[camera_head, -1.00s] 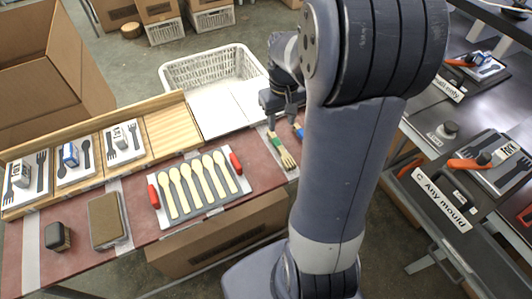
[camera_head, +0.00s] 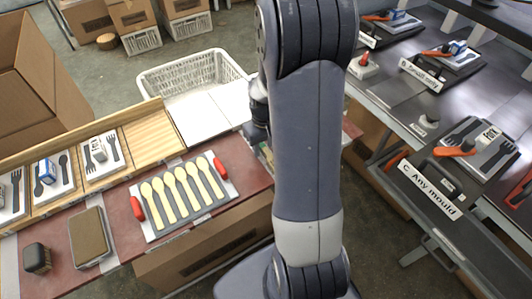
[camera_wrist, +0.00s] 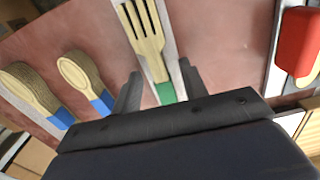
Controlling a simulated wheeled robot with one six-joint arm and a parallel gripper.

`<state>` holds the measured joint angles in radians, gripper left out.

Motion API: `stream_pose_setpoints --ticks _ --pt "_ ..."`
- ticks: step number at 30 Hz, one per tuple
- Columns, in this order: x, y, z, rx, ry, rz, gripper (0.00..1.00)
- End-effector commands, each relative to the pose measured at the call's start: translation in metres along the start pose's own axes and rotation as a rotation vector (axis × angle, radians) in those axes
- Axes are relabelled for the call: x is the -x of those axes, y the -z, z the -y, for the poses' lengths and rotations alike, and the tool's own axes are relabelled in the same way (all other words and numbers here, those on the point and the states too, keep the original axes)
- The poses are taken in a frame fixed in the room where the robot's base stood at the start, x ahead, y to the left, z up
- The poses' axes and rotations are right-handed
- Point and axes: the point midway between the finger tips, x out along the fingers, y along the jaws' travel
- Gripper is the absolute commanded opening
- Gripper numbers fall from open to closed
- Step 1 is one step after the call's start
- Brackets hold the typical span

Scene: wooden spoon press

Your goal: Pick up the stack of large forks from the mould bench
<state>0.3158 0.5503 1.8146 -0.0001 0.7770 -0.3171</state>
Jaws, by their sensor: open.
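In the wrist view, the pale wooden fork stack (camera_wrist: 146,38) with a green band lies on a white strip on the red-brown bench top. My gripper (camera_wrist: 159,70) is open, with one finger on each side of the stack's handle near the green band. The fingers look apart from the stack; height above it is hard to judge. In the head view my arm hides the stack and the fingertips, and only part of my wrist (camera_head: 258,118) shows beside the mould bench (camera_head: 245,165).
On the right is the mould's red handle (camera_wrist: 298,45). The head view shows the spoon mould (camera_head: 182,195), a white basket (camera_head: 160,82) and a dark table (camera_head: 480,210).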

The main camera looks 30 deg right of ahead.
Motion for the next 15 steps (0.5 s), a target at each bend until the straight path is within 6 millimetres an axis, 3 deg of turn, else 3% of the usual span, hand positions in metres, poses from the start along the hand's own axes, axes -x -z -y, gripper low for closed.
stream_pose_setpoints --ticks 8,15 --pt "-0.0028 0.0001 0.0002 0.0 0.0 0.0 0.4" --pt "-0.0026 0.0002 0.0002 0.0 0.0 0.0 0.21"
